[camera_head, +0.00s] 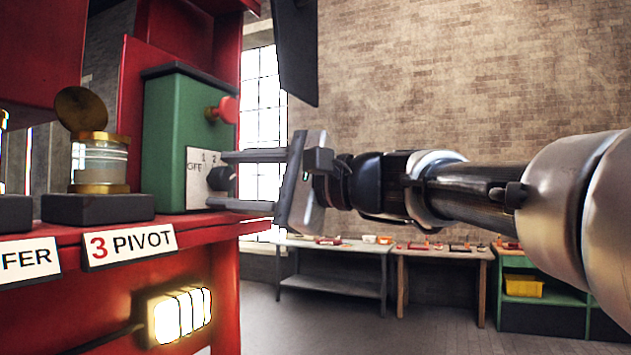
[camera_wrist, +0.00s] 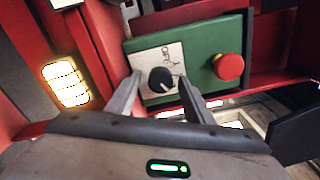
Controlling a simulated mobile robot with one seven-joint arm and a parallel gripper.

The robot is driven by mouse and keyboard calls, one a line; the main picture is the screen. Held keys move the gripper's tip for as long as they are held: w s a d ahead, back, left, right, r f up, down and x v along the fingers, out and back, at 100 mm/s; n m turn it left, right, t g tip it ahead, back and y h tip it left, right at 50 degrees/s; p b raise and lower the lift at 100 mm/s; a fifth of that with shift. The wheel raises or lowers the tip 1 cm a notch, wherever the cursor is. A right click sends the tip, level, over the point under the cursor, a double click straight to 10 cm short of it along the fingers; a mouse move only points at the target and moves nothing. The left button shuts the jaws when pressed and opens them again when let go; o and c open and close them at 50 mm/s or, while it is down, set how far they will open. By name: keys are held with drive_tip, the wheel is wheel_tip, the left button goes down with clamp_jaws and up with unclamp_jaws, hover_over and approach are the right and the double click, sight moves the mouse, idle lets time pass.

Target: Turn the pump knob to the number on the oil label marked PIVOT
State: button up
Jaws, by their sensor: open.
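The green pump box (camera_head: 168,135) stands on the red shelf, with a white dial plate (camera_head: 195,160) showing OFF, 1 and 2. The dark knob (camera_head: 221,178) sits on this plate and is partly covered by a finger; in the wrist view the black knob (camera_wrist: 161,79) shows with a pale pointer mark. My gripper (camera_head: 212,180) is open, its fingers on either side of the knob; I cannot tell if they touch it. It also shows in the wrist view (camera_wrist: 160,84). The PIVOT label (camera_head: 130,246) reads a red 3, below a glass oil jar (camera_head: 102,160) with brass lid open.
A red push button (camera_head: 226,110) is on the pump box above the knob, also in the wrist view (camera_wrist: 228,66). A lit lamp (camera_head: 180,315) is on the red front below. Benches (camera_head: 335,247) with small parts stand at the back wall; the floor before them is clear.

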drive_tip(key=v, duration=1.7)
drive_tip(key=shift+s+r, duration=0.1)
drive_tip(key=shift+s, duration=0.05)
